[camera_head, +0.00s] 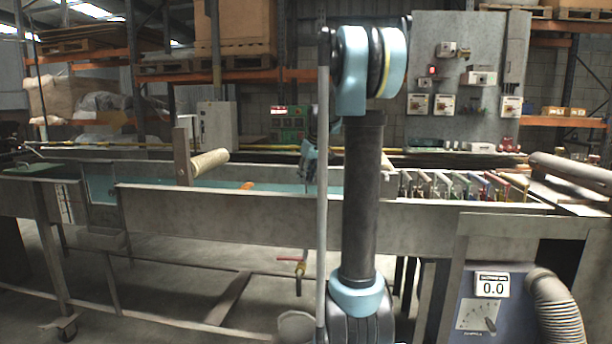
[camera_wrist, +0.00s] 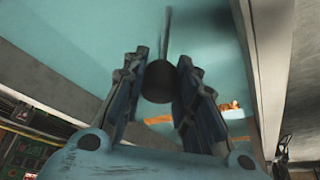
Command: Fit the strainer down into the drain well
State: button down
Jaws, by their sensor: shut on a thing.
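My gripper (camera_wrist: 161,66) fills the middle of the wrist view, its two dark fingers closed on a dark, rounded thing (camera_wrist: 157,85), which I take to be the strainer. A thin grey rod (camera_wrist: 166,30) runs up the picture from it; I cannot tell whether the two are joined. The held thing is over the teal floor of the trough (camera_wrist: 95,35). In the head view my arm mostly hides the gripper, and the strainer cannot be made out. I cannot pick out the drain well in either view.
The long grey trough wall (camera_head: 230,205) crosses the head view. A pale cylinder (camera_head: 209,162) on an upright board and an orange thing (camera_head: 247,185) are left of my arm. Several levers (camera_head: 460,187) line the right side. A gauge box (camera_head: 490,310) stands in front right.

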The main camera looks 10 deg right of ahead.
jog(key=shift+f, duration=3.05)
jog(key=c, duration=1.2)
grip_release()
